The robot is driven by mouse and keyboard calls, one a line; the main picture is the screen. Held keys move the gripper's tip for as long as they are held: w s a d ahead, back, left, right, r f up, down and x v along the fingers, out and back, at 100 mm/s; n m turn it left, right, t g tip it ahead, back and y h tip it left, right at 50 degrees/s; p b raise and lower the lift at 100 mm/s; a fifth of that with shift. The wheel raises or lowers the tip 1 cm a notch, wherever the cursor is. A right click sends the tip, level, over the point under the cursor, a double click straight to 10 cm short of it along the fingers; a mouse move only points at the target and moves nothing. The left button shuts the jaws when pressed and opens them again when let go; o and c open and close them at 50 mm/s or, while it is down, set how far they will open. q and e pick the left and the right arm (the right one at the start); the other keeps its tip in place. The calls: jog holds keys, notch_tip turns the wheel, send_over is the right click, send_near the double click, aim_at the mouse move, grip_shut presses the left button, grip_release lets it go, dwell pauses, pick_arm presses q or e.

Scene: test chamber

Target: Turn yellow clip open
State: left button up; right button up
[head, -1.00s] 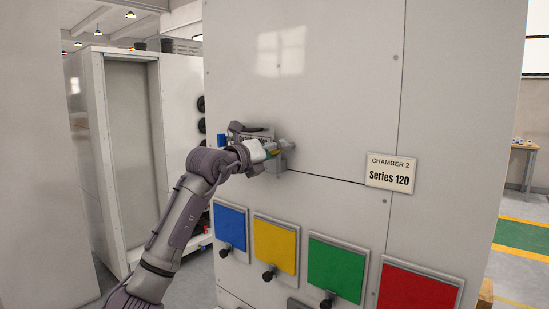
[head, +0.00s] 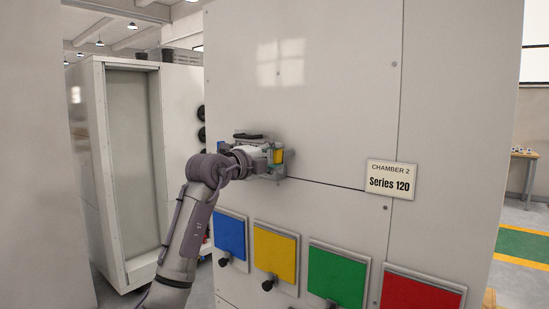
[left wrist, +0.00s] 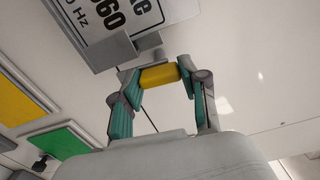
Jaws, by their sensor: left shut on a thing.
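The yellow clip (left wrist: 160,76) sits between the two teal fingers of my left gripper (left wrist: 158,88) in the left wrist view. The fingers are shut on it from both sides. In the head view the yellow clip (head: 278,156) shows as a small upright yellow patch at my left gripper (head: 272,160), against the front of the white chamber panel (head: 310,110). Part of the clip's mount is hidden behind the gripper. My right gripper is in neither view.
Blue (head: 231,236), yellow (head: 275,254), green (head: 337,276) and red (head: 418,293) square panels line the chamber front below my arm. A "CHAMBER 2 Series 120" sign (head: 390,179) is at the right. A label plate (left wrist: 115,22) is close to the fingers.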

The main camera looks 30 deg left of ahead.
pick_arm(q)
jog(key=shift+n, duration=0.6)
jog(key=o, duration=1.1)
jog(key=shift+a, duration=0.1)
jog(key=shift+o, duration=0.2)
jog(key=shift+s, duration=0.1)
jog(key=s, duration=1.1)
jog(key=shift+s+a, duration=0.4)
jog(key=shift+a, duration=0.05)
